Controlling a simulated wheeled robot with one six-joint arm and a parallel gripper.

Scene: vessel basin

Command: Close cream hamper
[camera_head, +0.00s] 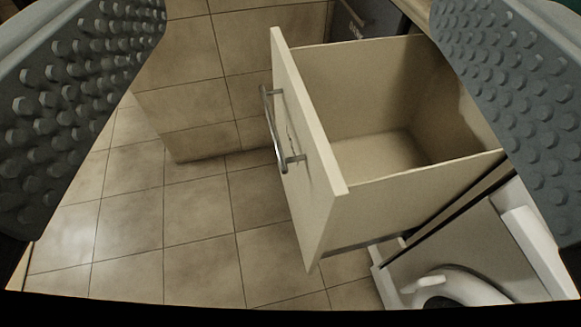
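The cream hamper (312,172) is a deep pull-out drawer, pulled well out of its cabinet and empty inside as far as I see. Its front panel faces left and carries a vertical metal bar handle (272,128). My gripper (300,110) shows as two grey studded fingers, one at the upper left and one at the upper right, spread wide apart. Nothing is between the fingertips. The hamper lies beyond them, and neither finger clearly touches it. The hamper's back right corner is partly hidden by the right finger.
A white appliance with a round door (460,288) stands at the lower right beside the hamper. A tiled block (195,115) rises behind the hamper's front. A dark appliance (358,20) is at the top. Tiled floor (165,230) is clear to the left.

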